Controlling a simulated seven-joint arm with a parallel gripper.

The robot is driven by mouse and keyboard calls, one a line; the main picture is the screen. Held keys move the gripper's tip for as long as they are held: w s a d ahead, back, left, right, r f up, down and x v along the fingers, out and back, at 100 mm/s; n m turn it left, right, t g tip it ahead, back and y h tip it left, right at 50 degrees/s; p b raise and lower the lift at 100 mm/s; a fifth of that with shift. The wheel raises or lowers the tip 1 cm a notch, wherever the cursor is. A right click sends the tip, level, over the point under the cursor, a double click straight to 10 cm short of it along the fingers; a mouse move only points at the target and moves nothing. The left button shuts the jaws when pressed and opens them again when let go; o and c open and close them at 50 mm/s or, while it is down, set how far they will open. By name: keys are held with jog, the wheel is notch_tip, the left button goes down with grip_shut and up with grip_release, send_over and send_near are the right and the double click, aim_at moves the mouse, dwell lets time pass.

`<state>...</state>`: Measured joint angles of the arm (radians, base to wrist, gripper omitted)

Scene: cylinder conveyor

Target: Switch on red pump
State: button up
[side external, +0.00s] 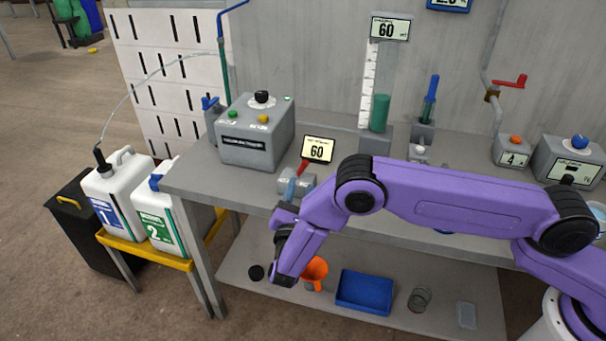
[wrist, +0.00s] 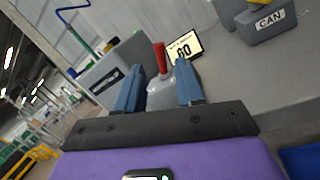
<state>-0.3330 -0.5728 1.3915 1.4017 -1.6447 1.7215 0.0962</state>
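A small grey device with a red lever (side external: 303,167) stands near the front edge of the bench. In the wrist view its red lever (wrist: 160,57) stands up, and its grey body (wrist: 161,94) shows between my fingers. My gripper (side external: 291,188) is at the front of this device, reaching in from the bench edge. In the wrist view my gripper (wrist: 158,86) is open, with one blue finger on each side of the grey body. I cannot tell whether the fingers touch it. No label naming a red pump is readable.
A display reading 60 (side external: 318,150) stands just behind the lever. A grey control box (side external: 255,135) with a black knob is to the left. A red valve handle (side external: 510,82) is on the wall pipe. A blue tray (side external: 364,292) lies on the lower shelf.

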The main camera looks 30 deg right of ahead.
jog(key=v, duration=0.8)
jog(key=shift+s+a, duration=0.3)
jog(key=shift+d, duration=0.1)
jog(key=s+d+r+m+g+y, duration=0.1)
jog(key=s+d+r+m+g, duration=0.3)
jog(key=d, duration=0.3)
jog(key=s+d+r+m+g+y, duration=0.1)
jog(key=s+d+r+m+g, duration=0.1)
jog(key=s+d+r+g, duration=0.35)
jog(key=s+d+r+m+g+y, duration=0.2)
jog(key=s+d+y, duration=0.3)
jog(key=s, duration=0.5)
jog(key=s+d+r+m+g+y, duration=0.2)
jog(key=s+d+r+g+y, duration=0.1)
jog(key=s+d, duration=0.4)
jog(key=s+g+y, duration=0.1)
jog(key=s+y, duration=0.1)
jog(key=s, duration=0.1)
jog(key=shift+s+r+m, duration=0.3)
jog(key=shift+m, duration=0.1)
